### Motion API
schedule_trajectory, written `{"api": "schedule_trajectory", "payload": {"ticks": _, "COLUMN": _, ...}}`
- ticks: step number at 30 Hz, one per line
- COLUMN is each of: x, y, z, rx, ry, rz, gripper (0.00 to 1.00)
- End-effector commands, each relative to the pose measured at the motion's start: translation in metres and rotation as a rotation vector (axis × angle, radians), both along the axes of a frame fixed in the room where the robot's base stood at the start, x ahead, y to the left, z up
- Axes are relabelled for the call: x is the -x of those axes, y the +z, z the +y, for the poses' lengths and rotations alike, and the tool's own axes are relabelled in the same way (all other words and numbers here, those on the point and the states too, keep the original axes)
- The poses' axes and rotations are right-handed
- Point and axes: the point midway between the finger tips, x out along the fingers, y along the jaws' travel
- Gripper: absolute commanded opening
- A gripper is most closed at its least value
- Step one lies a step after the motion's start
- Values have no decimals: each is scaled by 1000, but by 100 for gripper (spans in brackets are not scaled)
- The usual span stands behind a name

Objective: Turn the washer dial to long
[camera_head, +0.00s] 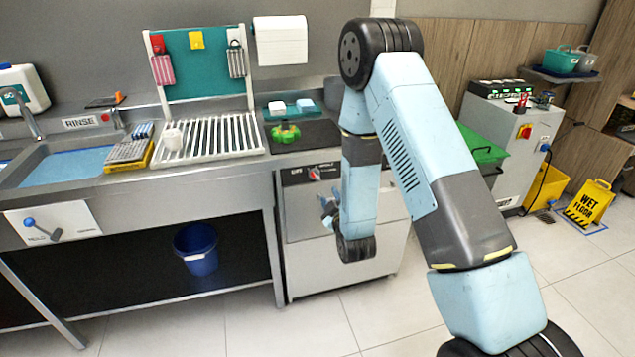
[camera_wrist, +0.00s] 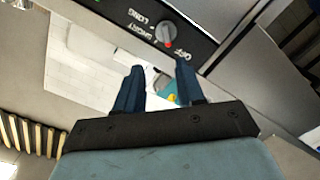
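The washer (camera_head: 300,230) is a grey front-panel machine under the counter. Its dial (camera_head: 314,173) is on the dark control strip at its top. In the wrist view the round grey dial (camera_wrist: 165,31) has a red mark on its lower side, toward the OFF and SHORT labels. The LONG label lies to the upper left of the dial. My gripper (camera_wrist: 160,65) is open, with two dark blue fingers apart and nothing held between them. It is close to the strip, just below the dial in the wrist view, and not around it. In the head view my gripper (camera_head: 328,208) is partly hidden by my arm.
A ribbed drain rack (camera_head: 215,137) and a green item (camera_head: 286,133) on a dark mat are on the counter above. A blue bucket (camera_head: 197,248) stands on the shelf at left. The floor before the washer is clear. A wet floor sign (camera_head: 590,203) stands at right.

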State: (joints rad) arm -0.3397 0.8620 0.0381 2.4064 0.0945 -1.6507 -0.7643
Motion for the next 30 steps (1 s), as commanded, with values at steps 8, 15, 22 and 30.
{"api": "schedule_trajectory", "payload": {"ticks": 8, "x": 10, "y": -18, "z": 5, "rx": 23, "ry": 11, "rz": -57, "gripper": 38}}
{"api": "schedule_trajectory", "payload": {"ticks": 15, "x": -14, "y": -17, "z": 12, "rx": 22, "ry": 10, "rz": -61, "gripper": 38}}
{"api": "schedule_trajectory", "payload": {"ticks": 22, "x": -53, "y": -17, "z": 23, "rx": 22, "ry": 9, "rz": -60, "gripper": 38}}
{"api": "schedule_trajectory", "payload": {"ticks": 30, "x": -96, "y": -18, "z": 35, "rx": 22, "ry": 9, "rz": -58, "gripper": 38}}
